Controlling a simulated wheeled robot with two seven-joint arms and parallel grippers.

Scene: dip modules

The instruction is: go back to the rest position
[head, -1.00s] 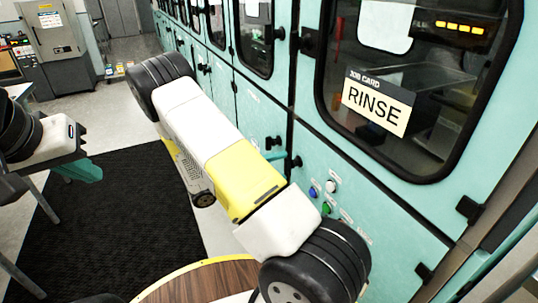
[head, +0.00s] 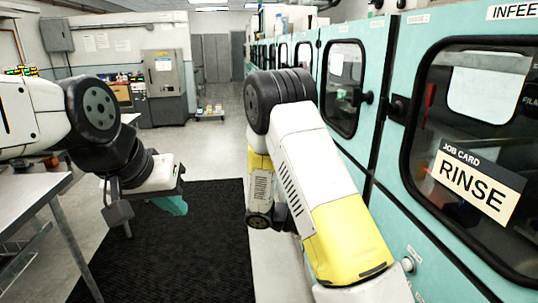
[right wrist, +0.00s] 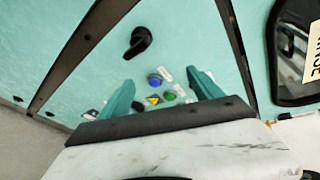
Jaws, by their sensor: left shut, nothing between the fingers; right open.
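My left gripper (head: 173,206) hangs over the dark floor mat at the left of the head view. Its teal fingers are together with nothing between them. My right arm runs down the middle of the head view beside the teal cabinets, and its gripper is outside that view. In the right wrist view my right gripper (right wrist: 160,84) is open and empty, its two teal fingers spread. A blue button (right wrist: 154,80), a green button (right wrist: 170,95) and a black handle (right wrist: 138,42) on the cabinet face show between and beyond the fingers. I cannot tell the distance.
Teal cabinets (head: 420,35) line the right side, close to my right arm. A RINSE job card (head: 478,181) is on the near window. A metal table (head: 30,190) stands at the left, near my left arm. The black mat (head: 200,265) and aisle floor are clear.

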